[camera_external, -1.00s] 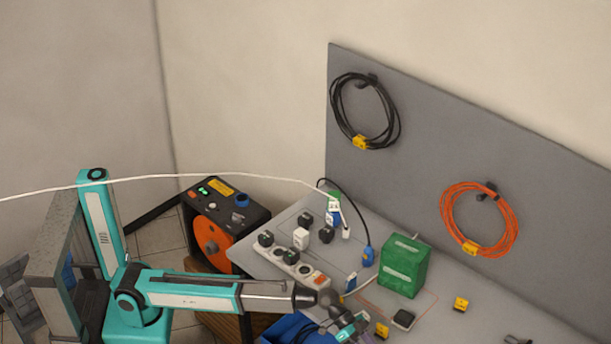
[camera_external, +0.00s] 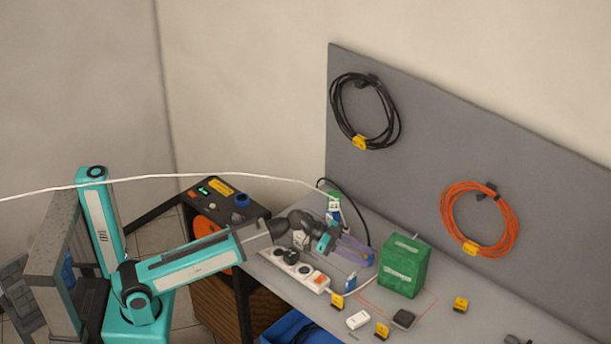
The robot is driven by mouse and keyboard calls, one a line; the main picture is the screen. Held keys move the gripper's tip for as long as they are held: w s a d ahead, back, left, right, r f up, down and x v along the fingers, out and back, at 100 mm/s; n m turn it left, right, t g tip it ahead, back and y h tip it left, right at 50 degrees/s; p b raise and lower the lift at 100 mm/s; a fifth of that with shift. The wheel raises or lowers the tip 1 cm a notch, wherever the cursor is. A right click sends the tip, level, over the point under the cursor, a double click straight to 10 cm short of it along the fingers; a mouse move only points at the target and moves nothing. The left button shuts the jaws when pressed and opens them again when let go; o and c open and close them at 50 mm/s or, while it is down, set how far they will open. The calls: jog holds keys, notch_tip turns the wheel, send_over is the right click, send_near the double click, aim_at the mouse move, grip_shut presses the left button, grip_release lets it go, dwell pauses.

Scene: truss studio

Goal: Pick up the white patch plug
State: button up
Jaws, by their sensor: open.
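A white cable (camera_external: 210,175) arcs in from the left to a small white, green and blue plug (camera_external: 334,208) at the back of the grey table. A white block-shaped plug (camera_external: 301,238) stands nearer, partly hidden by my wrist. I cannot tell which of these is the white patch plug. My gripper (camera_external: 356,253) is open above the back of the table, just in front of the cable's plug and left of the green box. Its fingers overlap the blue connector of a black cable in this view, and contact cannot be told.
A white power strip (camera_external: 298,270) lies in front of my wrist. A green box (camera_external: 404,266) stands to the right. A white block (camera_external: 358,320), a black block (camera_external: 404,318) and yellow pieces (camera_external: 460,304) lie toward the front and right. A grey panel (camera_external: 440,150) rises behind.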

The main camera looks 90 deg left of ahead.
jog(key=s+a+n+y+p, duration=0.1)
jog(key=s+a+y, duration=0.1)
jog(key=a, duration=0.6)
jog(key=s+a+f+n+y+p, duration=0.1)
jog(key=s+a, duration=0.3)
jog(key=a, duration=0.4)
jog(key=s+a+n+y+p, duration=0.1)
jog(key=s+a, duration=0.3)
jog(key=a, duration=0.5)
jog(key=shift+a+f+n+y+p, duration=0.1)
jog(key=shift+f+n+y+p, duration=0.3)
jog(key=shift+y+p, duration=0.3)
jog(key=shift+f, duration=0.15)
jog(key=shift+f+p, duration=0.5)
jog(key=shift+f, duration=2.9)
jog(key=shift+w, duration=0.1)
